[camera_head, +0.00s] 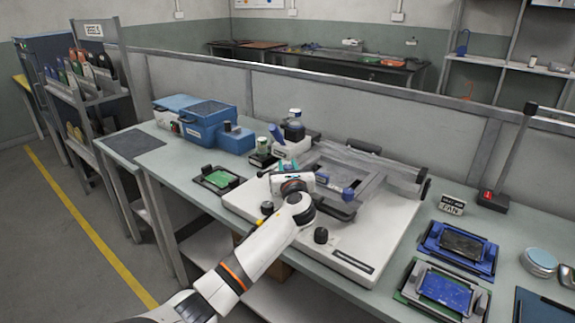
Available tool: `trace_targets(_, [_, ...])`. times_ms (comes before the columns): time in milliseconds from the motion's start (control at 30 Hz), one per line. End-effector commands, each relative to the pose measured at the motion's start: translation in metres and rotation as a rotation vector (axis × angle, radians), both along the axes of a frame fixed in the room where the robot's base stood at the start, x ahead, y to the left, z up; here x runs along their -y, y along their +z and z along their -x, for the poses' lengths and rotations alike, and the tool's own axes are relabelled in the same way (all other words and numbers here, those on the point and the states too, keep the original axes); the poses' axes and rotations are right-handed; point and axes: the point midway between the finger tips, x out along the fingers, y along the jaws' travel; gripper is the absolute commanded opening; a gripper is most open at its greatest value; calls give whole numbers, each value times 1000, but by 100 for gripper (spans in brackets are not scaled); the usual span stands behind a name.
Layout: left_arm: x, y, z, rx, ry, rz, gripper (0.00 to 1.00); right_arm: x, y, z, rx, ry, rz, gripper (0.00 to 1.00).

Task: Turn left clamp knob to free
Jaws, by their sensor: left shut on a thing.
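A white stencil machine (375,240) with a grey frame stands on the bench in the middle of the head view. My left arm reaches up from the bottom left, and my left gripper (283,178) is at the left side of the machine's frame. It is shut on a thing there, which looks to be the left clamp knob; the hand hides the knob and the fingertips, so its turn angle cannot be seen. A round black knob (321,235) stands on the machine's front, right of my wrist. My right gripper is not in view.
A green board in a black holder (218,179) lies left of the machine. Blue bins (208,121) and bottles (294,128) stand behind. A low partition runs along the bench's back.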

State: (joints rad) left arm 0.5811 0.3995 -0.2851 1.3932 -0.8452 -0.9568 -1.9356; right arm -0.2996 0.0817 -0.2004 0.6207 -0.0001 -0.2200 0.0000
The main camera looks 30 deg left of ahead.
Motion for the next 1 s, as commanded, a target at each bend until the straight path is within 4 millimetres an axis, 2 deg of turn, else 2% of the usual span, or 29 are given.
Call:
trace_targets(400, [0,1,-1,1,214,1,4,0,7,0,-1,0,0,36])
trace_targets(967, [0,0,-1,-1,249,0,4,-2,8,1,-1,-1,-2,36])
trace_targets(1000, [0,0,-1,-1,249,0,28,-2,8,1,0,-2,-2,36])
